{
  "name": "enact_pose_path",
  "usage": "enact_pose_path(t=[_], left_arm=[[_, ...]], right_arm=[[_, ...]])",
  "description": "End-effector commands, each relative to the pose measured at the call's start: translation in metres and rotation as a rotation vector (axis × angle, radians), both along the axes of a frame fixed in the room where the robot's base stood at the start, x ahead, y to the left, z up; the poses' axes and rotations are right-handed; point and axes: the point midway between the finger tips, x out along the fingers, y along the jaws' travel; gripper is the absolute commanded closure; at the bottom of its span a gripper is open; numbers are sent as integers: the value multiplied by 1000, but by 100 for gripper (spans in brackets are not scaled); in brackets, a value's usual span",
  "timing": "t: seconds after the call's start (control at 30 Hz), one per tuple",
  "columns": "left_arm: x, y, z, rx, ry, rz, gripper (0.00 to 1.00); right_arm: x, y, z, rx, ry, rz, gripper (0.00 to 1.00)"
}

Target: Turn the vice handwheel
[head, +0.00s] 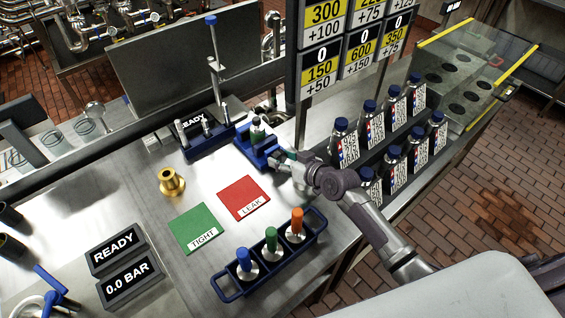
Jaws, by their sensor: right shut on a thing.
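My left gripper is not in view.
A green TIGHT mat (194,226) and a red LEAK mat (240,193) lie in front. A brass fitting (171,182) stands to the left. A blue rack (228,284) holds coloured-top tools. Several dark-capped bottles (344,143) stand right of my arm.

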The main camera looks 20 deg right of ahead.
Motion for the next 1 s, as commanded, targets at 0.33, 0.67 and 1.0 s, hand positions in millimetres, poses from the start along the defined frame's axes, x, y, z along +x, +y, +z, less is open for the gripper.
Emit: enact_pose_path(t=[0.33, 0.67, 1.0], left_arm=[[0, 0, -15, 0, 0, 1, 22], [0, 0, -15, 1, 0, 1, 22], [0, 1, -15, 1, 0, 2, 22]], right_arm=[[1, -2, -1, 110, 44, -1, 82], [1, -2, 0, 124, 49, -1, 82], [1, -2, 0, 122, 48, -1, 22]])
